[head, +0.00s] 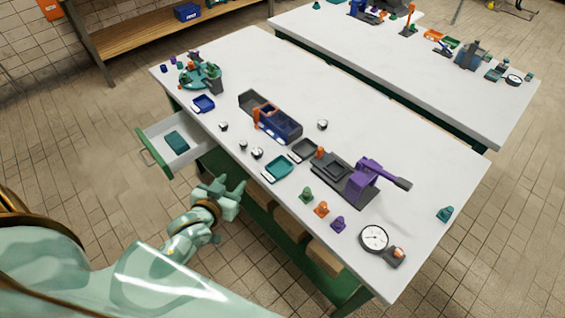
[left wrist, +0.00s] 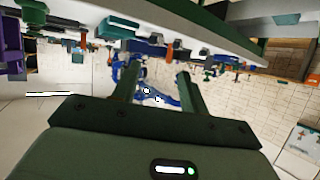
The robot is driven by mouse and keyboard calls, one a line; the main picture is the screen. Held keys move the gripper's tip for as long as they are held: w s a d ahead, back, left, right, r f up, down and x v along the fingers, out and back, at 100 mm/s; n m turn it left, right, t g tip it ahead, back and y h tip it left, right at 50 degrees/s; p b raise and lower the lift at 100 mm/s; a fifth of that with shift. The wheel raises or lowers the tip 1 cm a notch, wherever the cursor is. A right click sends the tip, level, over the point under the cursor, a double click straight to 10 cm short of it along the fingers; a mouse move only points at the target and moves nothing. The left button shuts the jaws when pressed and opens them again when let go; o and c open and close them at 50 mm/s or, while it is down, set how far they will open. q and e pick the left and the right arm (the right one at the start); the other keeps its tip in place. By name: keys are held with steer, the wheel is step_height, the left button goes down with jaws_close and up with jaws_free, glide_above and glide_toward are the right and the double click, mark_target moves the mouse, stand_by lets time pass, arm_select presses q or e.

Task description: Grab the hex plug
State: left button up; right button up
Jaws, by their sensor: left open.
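I cannot tell for sure which piece is the hex plug. Several small silver pieces lie on the white table, including one silver piece (head: 257,153) beside the teal tray (head: 278,169). Toward the front edge stand a green piece (head: 306,194), an orange piece (head: 321,209) and a purple piece (head: 338,224). My left gripper (head: 230,187) is open and empty, off the table's front edge, near the teal tray and apart from everything. In the left wrist view its two fingers (left wrist: 158,74) are spread with nothing between them. My right gripper is not in view.
An open drawer (head: 192,152) with a teal item sticks out left of my gripper. The table's back right is clear.

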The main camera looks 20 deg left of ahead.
arm_select(q)
steer(key=b, duration=0.3)
glide_toward(256, 153)
steer(key=w, duration=0.1)
steer(key=w+f, duration=0.2)
steer(key=shift+a+n, duration=0.3)
steer(key=shift+a, duration=0.05)
steer(key=x, duration=0.2)
steer(key=b+x, duration=0.1)
steer(key=x, duration=0.1)
steer(key=b+x, duration=0.1)
steer(key=shift+w+d+r, duration=0.1)
steer(key=shift+w, duration=0.4)
steer(key=shift+r, duration=0.1)
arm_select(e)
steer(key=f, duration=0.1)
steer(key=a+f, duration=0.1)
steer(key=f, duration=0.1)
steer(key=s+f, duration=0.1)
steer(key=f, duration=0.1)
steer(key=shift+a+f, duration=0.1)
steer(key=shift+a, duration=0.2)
arm_select(q)
steer(key=c, duration=0.8)
steer(key=shift+r, duration=0.15)
steer(key=shift+c, duration=0.2)
